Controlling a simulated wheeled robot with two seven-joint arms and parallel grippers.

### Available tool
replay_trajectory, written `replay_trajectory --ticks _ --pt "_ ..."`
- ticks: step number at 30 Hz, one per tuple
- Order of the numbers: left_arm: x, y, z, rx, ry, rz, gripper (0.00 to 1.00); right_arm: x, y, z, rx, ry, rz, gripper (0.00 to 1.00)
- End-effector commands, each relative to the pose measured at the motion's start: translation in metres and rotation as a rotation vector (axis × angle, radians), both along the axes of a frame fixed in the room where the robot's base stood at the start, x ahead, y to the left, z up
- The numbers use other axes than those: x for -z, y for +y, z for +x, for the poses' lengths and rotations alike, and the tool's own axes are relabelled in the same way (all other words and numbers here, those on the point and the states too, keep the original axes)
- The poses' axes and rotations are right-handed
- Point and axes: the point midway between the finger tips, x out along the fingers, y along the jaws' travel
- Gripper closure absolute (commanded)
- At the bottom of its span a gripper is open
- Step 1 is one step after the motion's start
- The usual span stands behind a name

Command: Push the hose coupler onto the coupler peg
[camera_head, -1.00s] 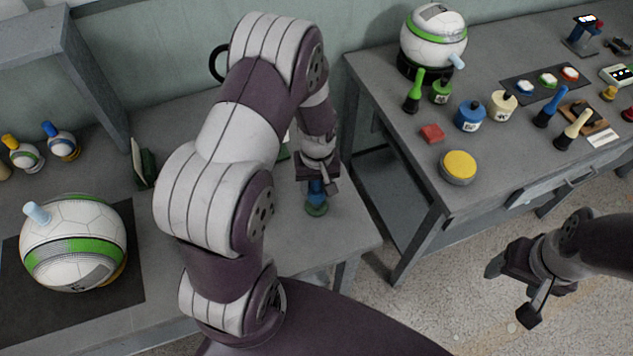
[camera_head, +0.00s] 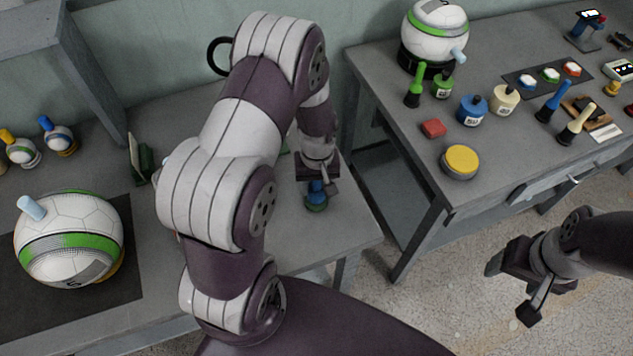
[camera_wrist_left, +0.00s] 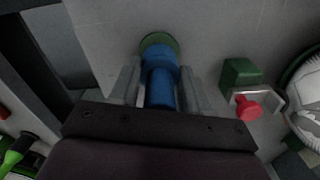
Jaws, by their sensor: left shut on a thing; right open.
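The blue hose coupler (camera_wrist_left: 161,88) is between the fingers of my left gripper (camera_wrist_left: 161,92) in the left wrist view. The gripper is shut on it. In the head view the coupler (camera_head: 316,187) is upright below my left gripper (camera_head: 318,182). A round green base (camera_head: 316,203) is directly under the coupler, and its green edge (camera_wrist_left: 158,39) shows beyond the coupler in the wrist view. The coupler peg itself is hidden, so I cannot tell how far the coupler is on it. My right gripper (camera_head: 508,285) is open and empty above the floor at right.
A green block with a red knob (camera_wrist_left: 246,105) stands near the coupler in the wrist view. A white and green ball (camera_head: 70,240) rests on the left of this table. The right table (camera_head: 400,150) holds another ball, bottles and tools, across a gap.

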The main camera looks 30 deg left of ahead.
Motion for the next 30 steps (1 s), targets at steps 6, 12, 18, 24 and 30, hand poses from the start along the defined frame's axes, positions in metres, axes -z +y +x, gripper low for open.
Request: replay_trajectory --ticks 6,12,18,24,30 --pt "0.007 0.000 0.000 0.000 0.000 0.000 0.84 0.005 0.000 0.000 0.000 0.000 0.000 0.29" --pt "0.012 0.000 0.000 0.000 0.000 0.000 0.84 0.008 0.000 0.000 0.000 0.000 0.000 0.29" --pt "0.012 0.000 0.000 0.000 0.000 0.000 0.24 0.008 0.000 0.000 0.000 0.000 0.000 0.29" --pt "0.012 0.000 0.000 0.000 0.000 0.000 0.24 0.008 0.000 0.000 0.000 0.000 0.000 0.29" --pt "-0.008 0.000 0.001 0.000 -0.004 0.001 0.24 0.009 0.000 0.000 0.000 0.000 0.000 0.29"
